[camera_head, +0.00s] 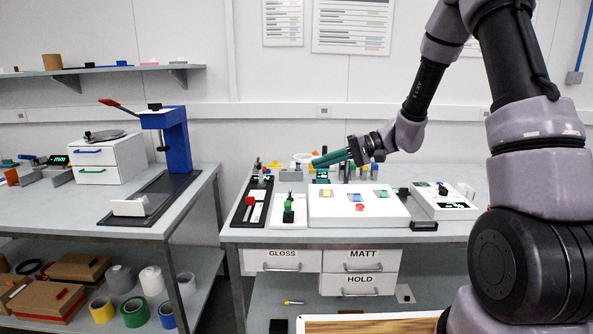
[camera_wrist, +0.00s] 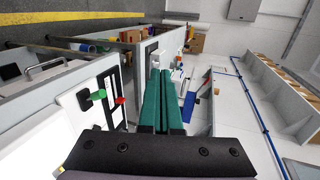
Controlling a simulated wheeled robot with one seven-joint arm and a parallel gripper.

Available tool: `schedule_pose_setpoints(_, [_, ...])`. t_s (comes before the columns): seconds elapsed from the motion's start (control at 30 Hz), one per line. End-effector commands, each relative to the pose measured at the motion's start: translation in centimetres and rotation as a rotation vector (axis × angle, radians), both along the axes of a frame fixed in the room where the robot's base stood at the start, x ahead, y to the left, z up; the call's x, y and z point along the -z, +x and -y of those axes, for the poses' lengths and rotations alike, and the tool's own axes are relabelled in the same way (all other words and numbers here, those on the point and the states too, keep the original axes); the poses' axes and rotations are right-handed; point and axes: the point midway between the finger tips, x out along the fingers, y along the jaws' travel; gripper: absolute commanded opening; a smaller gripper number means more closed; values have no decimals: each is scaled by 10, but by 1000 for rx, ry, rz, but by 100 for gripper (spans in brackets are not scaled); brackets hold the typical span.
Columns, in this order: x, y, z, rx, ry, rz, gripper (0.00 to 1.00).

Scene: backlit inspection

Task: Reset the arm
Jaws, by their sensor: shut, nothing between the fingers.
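My gripper (camera_head: 330,158) is in the air above the back of the right-hand table in the head view, pointing left. Its two green fingers are together with nothing between them. In the wrist view the fingers (camera_wrist: 163,100) lie side by side in the middle of the picture, shut and empty. My arm comes in from the right side of the head view, bent at the elbow.
Below my gripper stand a white panel (camera_head: 335,208) with coloured patches, a green-handled device (camera_head: 288,210) and a black tray (camera_head: 243,213). Drawers labelled GLOSS (camera_head: 282,261), MATT and HOLD hang under the table. A blue press (camera_head: 176,140) stands on the left table. A gap separates the tables.

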Motion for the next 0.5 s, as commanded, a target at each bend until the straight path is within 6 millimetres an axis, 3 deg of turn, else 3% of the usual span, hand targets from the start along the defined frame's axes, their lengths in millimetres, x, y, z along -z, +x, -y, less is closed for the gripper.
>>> schedule_pose_setpoints(0.03, [-17,-14,4,-20,-52,8,0])
schedule_pose_setpoints(0.2, [-55,-58,24,-43,-251,3,0])
schedule_pose_setpoints(0.5, [-105,-127,76,79,-599,62,0])
